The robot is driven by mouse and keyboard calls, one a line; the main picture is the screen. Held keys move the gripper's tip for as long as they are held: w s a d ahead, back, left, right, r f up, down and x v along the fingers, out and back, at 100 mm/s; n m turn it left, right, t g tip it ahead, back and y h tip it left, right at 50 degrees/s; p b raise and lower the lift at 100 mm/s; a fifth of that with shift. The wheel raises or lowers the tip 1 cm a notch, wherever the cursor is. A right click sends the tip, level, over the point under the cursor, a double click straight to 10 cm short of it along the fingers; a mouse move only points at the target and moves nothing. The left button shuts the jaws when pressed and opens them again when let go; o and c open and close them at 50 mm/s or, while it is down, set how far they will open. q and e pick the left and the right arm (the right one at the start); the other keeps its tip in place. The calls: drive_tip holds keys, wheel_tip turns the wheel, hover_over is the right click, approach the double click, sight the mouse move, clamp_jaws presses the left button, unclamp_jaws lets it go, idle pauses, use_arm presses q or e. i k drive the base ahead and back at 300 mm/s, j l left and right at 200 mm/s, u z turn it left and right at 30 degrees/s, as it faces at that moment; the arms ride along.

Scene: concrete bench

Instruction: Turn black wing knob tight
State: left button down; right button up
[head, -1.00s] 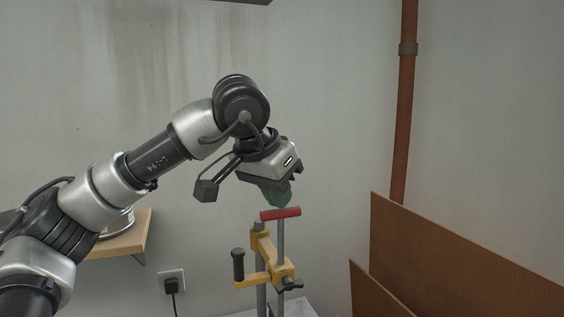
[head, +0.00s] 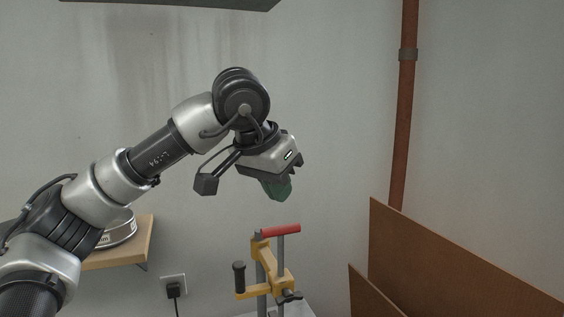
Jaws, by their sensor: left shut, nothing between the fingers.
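The black wing knob (head: 289,297) is low on the yellow clamp-like stand (head: 266,256), on its right side near the picture's bottom edge. The stand has grey upright rods, a red bar handle (head: 280,230) on top and a black grip (head: 239,277) at its left. My left gripper (head: 278,189), with green fingertips, is shut and empty. It hangs above the red handle, with a clear gap between them, and well above the wing knob. My right gripper is not in view.
A wooden shelf (head: 142,243) with a round metal object (head: 119,232) is on the wall at left. A wall socket with a plug (head: 173,287) is below. Brown boards (head: 450,262) stand at right, near a rust-coloured pipe (head: 402,120). The air right of my gripper is free.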

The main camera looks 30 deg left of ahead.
sight(287, 296)
drive_tip(key=k+l, duration=0.5)
drive_tip(key=k, duration=0.15)
drive_tip(key=k+l, duration=0.5)
drive_tip(key=k, duration=0.2)
